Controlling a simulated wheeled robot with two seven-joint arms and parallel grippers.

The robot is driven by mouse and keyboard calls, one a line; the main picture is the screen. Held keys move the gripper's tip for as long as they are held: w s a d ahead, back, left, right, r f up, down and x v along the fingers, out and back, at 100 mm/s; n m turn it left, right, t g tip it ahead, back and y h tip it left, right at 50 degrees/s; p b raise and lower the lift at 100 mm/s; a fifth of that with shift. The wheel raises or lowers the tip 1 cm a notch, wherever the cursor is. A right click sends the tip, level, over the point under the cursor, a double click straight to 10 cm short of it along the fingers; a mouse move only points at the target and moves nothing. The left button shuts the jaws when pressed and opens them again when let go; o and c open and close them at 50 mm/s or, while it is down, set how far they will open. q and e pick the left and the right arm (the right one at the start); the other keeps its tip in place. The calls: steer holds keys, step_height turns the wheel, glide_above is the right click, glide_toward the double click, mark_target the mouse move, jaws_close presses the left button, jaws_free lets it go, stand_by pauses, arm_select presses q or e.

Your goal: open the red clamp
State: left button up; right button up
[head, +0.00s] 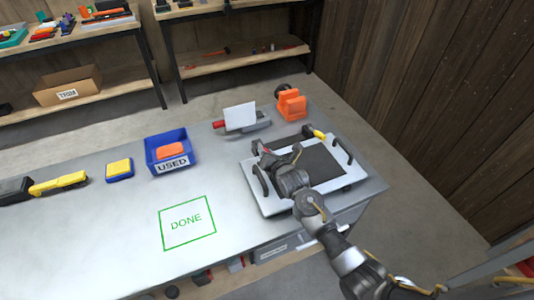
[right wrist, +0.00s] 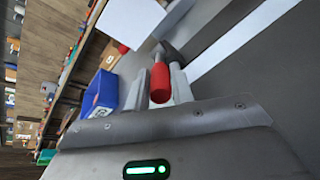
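The red clamp (right wrist: 160,83) shows in the right wrist view as a red grip on a dark metal lever. In the head view, only a small red bit of it (head: 265,152) shows at the back left corner of the framed panel (head: 265,203). My right gripper (head: 268,158) is at this clamp, with its pale fingers (right wrist: 163,88) on both sides of the red grip. I see no clear gap, but cannot tell whether they press on it. The clamp's base is largely hidden. My left gripper is not in view.
A yellow clamp (head: 319,133) sits at the panel's back edge. Behind are a grey holder (head: 250,125) with a white card and an orange stand (head: 291,105). A blue USED bin (head: 158,145) stands to the left. The table around the green DONE square (head: 187,222) is clear.

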mark_target(266, 149)
jaws_close()
steer(key=r+g+p, duration=0.1)
steer(key=p, duration=0.2)
steer(key=w+r+g+p, duration=0.1)
steer(key=p, duration=0.2)
steer(key=r+g+h+p, duration=0.1)
steer(key=p, duration=0.2)
steer(key=shift+w+a+r+g, duration=0.15)
steer(key=shift+w+r+g, duration=0.15)
steer(key=shift+r+g, duration=0.1)
steer(key=shift+w+a+r+g+h+p, duration=0.15)
steer(key=shift+w+g+h+p, duration=0.15)
steer(key=shift+g+p, duration=0.3)
steer(key=shift+w+a+r+g+h+p, duration=0.15)
steer(key=shift+w+g+p, duration=0.1)
steer(key=shift+g, duration=0.15)
steer(key=shift+w+r+g+h+p, duration=0.1)
steer(key=shift+w+g+h+p, duration=0.1)
steer(key=shift+g, duration=0.2)
steer(key=o, duration=0.6)
jaws_free()
